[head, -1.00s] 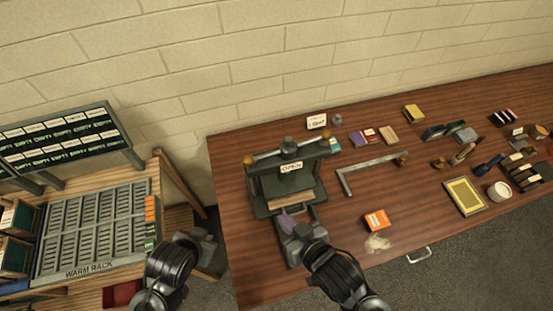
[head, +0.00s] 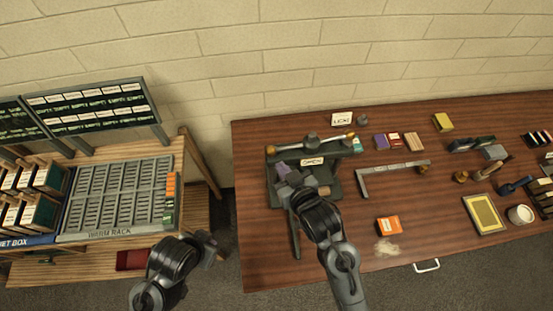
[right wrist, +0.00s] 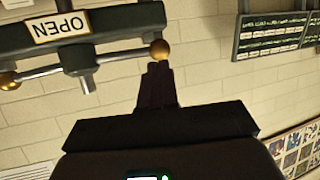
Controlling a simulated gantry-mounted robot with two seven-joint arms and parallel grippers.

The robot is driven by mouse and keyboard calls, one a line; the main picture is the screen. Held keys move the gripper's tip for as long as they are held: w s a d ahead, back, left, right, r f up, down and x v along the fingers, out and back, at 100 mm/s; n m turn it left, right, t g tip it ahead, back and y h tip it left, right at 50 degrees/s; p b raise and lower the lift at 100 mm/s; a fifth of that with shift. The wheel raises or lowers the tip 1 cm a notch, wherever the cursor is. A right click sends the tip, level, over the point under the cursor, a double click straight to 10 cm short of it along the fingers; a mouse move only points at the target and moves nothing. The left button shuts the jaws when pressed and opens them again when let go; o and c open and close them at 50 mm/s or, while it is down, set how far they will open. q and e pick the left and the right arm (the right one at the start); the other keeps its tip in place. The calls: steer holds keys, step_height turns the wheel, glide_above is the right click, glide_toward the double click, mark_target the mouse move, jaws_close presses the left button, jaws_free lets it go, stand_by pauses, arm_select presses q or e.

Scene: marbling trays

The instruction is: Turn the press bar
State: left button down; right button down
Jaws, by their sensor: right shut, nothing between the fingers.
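The dark press (head: 335,187) stands at the left of the wooden table and bears an OPEN label (head: 312,161). Its silver press bar (head: 318,142) has a brass knob at each end and lies across the top. My right gripper (head: 284,172) is at the press's left front, below the bar's left end. In the right wrist view the shut, empty fingers (right wrist: 158,76) point at a brass knob (right wrist: 159,49), right at their tips; I cannot tell whether they touch. My left gripper (head: 207,246) hangs in front of the warm rack, far from the press; its jaws are unclear.
A metal square (head: 385,172), an orange box (head: 388,225) and small blocks lie right of the press. The warm rack (head: 118,197) stands to the left, across a gap. A brick wall (head: 300,60) is behind. The table's front left is mostly clear.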

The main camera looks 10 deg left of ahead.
mark_target(272, 156)
arm_select(q)
steer(key=shift+r+p, duration=0.3)
steer(key=shift+r, duration=0.1)
arm_select(e)
steer(key=shift+x, duration=2.4)
